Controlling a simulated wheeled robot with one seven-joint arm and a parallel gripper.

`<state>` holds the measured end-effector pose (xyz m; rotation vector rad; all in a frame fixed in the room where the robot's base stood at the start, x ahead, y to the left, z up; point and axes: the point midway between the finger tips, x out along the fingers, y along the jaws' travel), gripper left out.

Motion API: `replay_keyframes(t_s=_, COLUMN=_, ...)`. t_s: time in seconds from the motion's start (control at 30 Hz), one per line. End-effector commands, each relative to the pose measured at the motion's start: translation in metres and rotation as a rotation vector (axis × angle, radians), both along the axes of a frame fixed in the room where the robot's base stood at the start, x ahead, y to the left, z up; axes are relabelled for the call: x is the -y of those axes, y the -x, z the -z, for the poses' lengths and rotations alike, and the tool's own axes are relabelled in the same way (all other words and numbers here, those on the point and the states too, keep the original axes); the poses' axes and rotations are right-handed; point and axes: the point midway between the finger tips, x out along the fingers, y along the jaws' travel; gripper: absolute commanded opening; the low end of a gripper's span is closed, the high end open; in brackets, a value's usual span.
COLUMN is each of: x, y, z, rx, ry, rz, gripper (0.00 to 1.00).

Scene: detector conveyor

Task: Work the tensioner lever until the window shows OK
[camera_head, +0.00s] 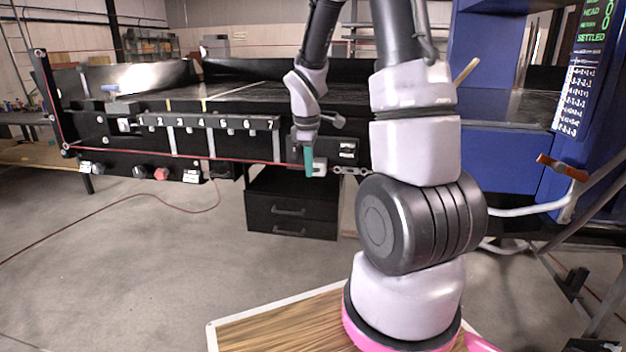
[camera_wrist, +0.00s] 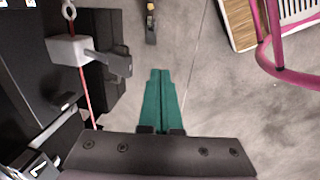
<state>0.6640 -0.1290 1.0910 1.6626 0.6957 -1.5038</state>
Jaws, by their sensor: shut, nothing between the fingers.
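My gripper (camera_head: 309,172) has teal fingers pressed together, pointing down in front of the conveyor's dark side. In the wrist view the shut fingers (camera_wrist: 161,75) have nothing between them. A pale block with a grey lever arm (camera_wrist: 112,64) is left of the fingers in the wrist view, with a clear gap in that picture. In the head view the pale block (camera_head: 320,169) sits just right of the fingertips, partly behind them. A small black and white window plate (camera_head: 347,150) is above and right of it; its wording is too small to read.
A red cord (camera_wrist: 86,98) runs to a ring by the block. The conveyor side carries a numbered rail (camera_head: 210,122), with knobs (camera_head: 161,174) lower left. A black drawer unit (camera_head: 291,205) stands below. Floor at left is open.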

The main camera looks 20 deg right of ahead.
Motion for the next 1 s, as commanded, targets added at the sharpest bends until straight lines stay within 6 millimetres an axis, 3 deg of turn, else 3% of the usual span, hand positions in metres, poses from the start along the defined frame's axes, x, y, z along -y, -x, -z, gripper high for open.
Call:
replay_keyframes(t_s=0.1, x=-0.006, y=0.008, z=-0.019, rx=0.004, ry=0.001, rz=0.000, gripper=0.00)
replay_keyframes(t_s=0.3, x=-0.010, y=0.015, z=-0.033, rx=0.004, ry=0.000, rz=0.000, gripper=0.00)
replay_keyframes(t_s=1.0, x=-0.011, y=0.015, z=-0.035, rx=0.004, ry=0.000, rz=0.001, gripper=0.00)
